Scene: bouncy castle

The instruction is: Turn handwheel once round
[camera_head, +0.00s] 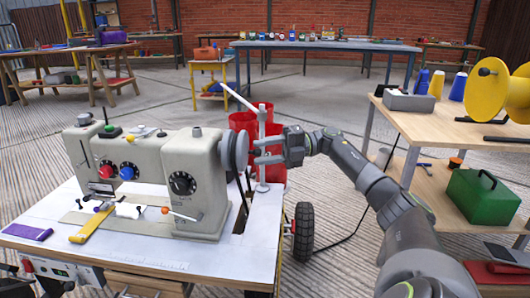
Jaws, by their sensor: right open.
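A pale grey sewing machine (195,165) stands on a white-topped table (255,235) at the left of the head view. Its handwheel (228,147), a grey disc seen nearly edge-on, is on the machine's right end. My right gripper (260,151) comes in from the right, level with the handwheel. Its fingers are open and point left at the wheel, close to its outer face. I cannot tell whether the fingertips touch the wheel. A pale upright post (262,123) stands beside the fingers and partly overlaps them in the view. My left gripper is not in view.
Red bins (241,121) stand behind the gripper. A purple item (27,231) and a yellow tool (92,223) lie at the table's left front. At right, a wooden bench (455,133) holds a yellow spool (487,92); a green box (480,197) is below.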

